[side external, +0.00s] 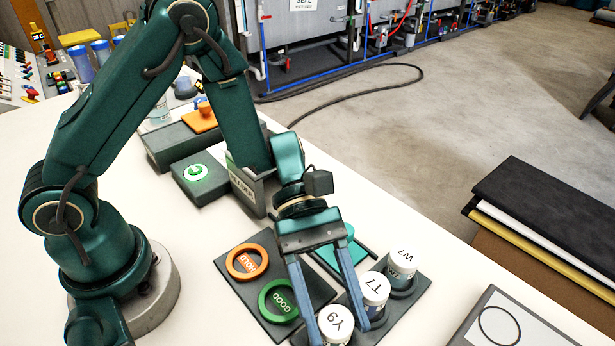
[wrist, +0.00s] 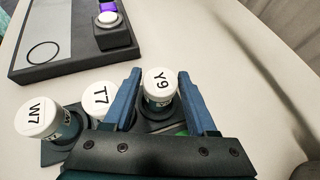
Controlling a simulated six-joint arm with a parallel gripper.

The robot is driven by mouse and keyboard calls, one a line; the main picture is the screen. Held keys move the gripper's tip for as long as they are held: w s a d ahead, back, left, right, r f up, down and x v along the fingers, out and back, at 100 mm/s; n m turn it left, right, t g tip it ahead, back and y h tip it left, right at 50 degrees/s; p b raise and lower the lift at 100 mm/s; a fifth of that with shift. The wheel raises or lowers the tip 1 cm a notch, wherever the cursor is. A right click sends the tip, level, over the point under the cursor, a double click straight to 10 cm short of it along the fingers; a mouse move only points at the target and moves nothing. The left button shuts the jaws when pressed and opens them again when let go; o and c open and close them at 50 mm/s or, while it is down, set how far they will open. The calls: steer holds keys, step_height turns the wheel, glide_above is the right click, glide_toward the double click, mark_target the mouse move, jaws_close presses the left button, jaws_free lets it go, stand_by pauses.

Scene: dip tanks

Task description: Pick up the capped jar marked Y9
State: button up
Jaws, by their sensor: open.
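The capped jar marked Y9 (side external: 336,324) has a white lid and stands upright at the near end of a dark rack (side external: 408,300). In the wrist view, the Y9 jar (wrist: 160,84) shows between the two blue fingers. My gripper (side external: 339,331) is open, with one finger on each side of the Y9 jar. In the wrist view, my gripper (wrist: 158,74) has gaps between its fingers and the lid. The jar's lower part is partly hidden.
Jar T7 (side external: 375,288) stands close beside the right finger, with jar W7 (side external: 401,262) beyond it. A dark board with an orange HOLD ring (side external: 247,262) and a green GOOD ring (side external: 279,301) lies left. A grey panel (wrist: 60,46) lies beyond the rack.

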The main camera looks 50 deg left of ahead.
mark_target(342, 341)
steer(key=shift+x, duration=1.95)
jaws_close()
steer(key=shift+r, duration=0.1)
